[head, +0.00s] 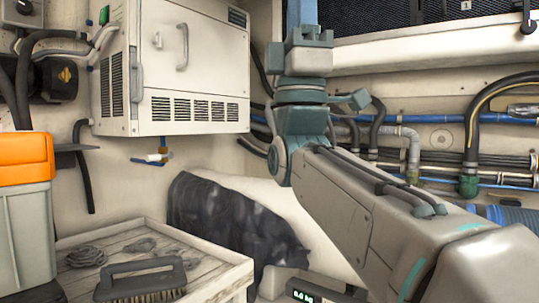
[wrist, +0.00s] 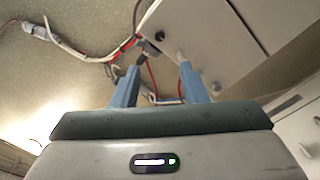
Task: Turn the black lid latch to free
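A small black lever-like part (head: 528,22) sits at the top right edge of the head view, beside a dark panel marked 1. It looks like the black lid latch, but the frame edge cuts it and its setting is unclear. My gripper (wrist: 160,72) points upward in the wrist view, its two blue fingers apart with nothing held between them. In the head view my wrist is left of the lever and well apart from it, and the fingertips are out of frame. I cannot make out the latch in the wrist view.
A white vented cabinet (head: 185,70) hangs on the left wall. Hoses and blue pipes (head: 400,118) run along the right wall. A wooden crate top (head: 210,270) with a brush (head: 140,278) and an orange-topped bin (head: 25,200) stand at lower left.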

